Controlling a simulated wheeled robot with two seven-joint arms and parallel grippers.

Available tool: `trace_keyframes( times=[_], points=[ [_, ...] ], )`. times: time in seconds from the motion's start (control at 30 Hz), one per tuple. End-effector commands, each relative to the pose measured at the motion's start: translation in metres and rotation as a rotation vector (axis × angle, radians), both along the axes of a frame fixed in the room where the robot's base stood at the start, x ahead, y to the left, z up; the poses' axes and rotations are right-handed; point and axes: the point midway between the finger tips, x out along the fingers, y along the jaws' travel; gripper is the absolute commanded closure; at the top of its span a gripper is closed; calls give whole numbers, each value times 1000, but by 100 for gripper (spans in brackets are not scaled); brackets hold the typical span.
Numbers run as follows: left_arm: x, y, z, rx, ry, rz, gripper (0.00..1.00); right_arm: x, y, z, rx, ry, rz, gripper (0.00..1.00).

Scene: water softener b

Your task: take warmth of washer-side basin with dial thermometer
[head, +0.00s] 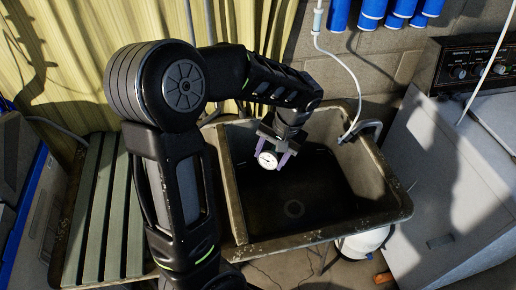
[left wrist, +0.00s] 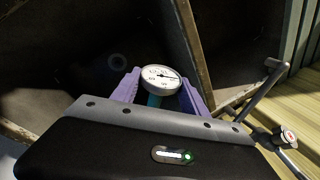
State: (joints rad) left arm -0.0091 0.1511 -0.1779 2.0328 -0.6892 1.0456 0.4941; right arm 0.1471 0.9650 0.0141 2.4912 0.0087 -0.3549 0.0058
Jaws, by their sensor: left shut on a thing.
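The dial thermometer (head: 268,160) has a round white face and is held in my left gripper (head: 271,157), between its purple fingers. It also shows in the left wrist view (left wrist: 161,79), with a teal part below the dial, between the fingers (left wrist: 158,92). The gripper hangs over the dark basin (head: 240,205) beside the washer (head: 462,165). The basin has a worn pale rim and a round drain in its dark floor. The thermometer's stem is hidden, and I cannot tell whether it touches anything in the basin. My right gripper is not in view.
A tap (head: 366,128) stands at the basin's right back edge, with a white hose (head: 340,65) above it. A green slatted bench (head: 100,215) stands left of the basin. Blue cylinders (head: 373,12) hang on the block wall. A white rounded container (head: 364,243) sits below the basin.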

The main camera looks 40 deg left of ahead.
Motion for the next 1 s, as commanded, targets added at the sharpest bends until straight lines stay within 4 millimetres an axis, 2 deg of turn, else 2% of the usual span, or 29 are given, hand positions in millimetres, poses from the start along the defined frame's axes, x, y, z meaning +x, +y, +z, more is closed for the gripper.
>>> trace_keyframes(
  times=[0.03, 0.1, 0.2, 0.67, 1.0],
  points=[
    [-12, 9, 7, -4, -2, 23, 88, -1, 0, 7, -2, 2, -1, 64],
    [-23, 16, 8, -7, -2, 41, 88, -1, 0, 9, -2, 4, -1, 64],
    [-29, 21, 6, -8, -1, 52, 88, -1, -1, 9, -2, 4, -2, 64],
    [-29, 20, 0, -8, -1, 51, 88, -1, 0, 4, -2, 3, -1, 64],
    [-29, 20, -33, -8, 1, 51, 88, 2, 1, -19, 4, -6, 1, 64]
  ],
)
